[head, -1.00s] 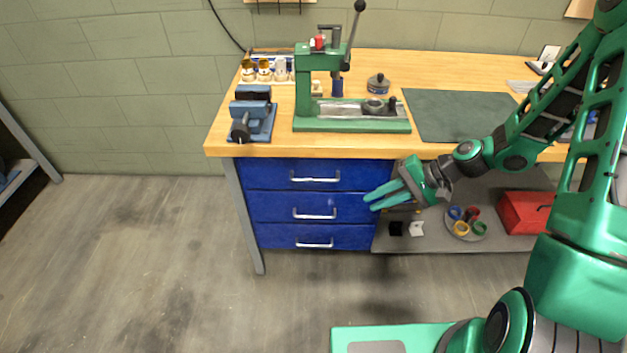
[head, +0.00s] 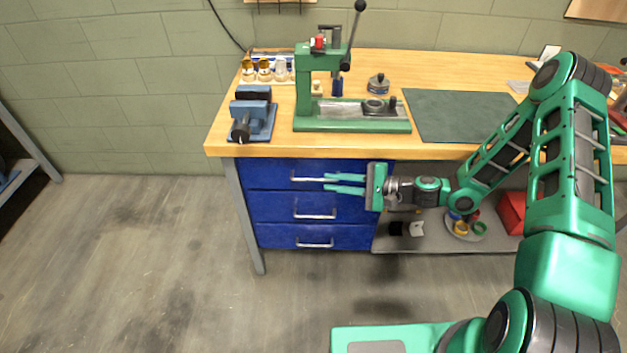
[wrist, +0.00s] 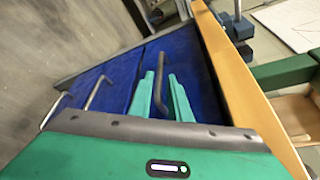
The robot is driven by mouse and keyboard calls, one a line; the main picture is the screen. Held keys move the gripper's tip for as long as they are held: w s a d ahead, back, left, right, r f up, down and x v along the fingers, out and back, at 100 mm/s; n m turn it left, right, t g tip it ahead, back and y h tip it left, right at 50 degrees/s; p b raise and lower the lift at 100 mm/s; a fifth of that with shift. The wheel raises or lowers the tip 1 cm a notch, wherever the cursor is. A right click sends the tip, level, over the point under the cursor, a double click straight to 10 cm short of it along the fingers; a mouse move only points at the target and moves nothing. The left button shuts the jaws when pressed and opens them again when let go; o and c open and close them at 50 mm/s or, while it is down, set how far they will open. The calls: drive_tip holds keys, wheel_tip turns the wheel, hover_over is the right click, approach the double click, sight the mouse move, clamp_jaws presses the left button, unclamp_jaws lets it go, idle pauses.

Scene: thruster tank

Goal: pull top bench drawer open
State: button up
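The top bench drawer (head: 270,174) is blue, at the top of a stack of three under the wooden bench top, and looks shut. Its silver bar handle (head: 305,179) is partly hidden behind my fingers in the head view. My gripper (head: 326,182) is open, its two green fingers pointing left at the handle's right part. In the wrist view my gripper (wrist: 162,82) shows its fingers apart, with the top handle (wrist: 160,85) between them. I cannot tell whether either finger touches it.
The middle drawer (head: 272,206) and bottom drawer (head: 274,235) have similar handles. The bench top (head: 450,151) overhangs just above my gripper. A green press (head: 350,125) and blue vise (head: 252,118) stand on it. The floor (head: 150,270) in front is clear.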

sight(319, 180)
drive_tip(key=x, duration=0.7)
drive_tip(key=shift+s, duration=0.1)
drive_tip(key=shift+c, duration=0.3)
clamp_jaws()
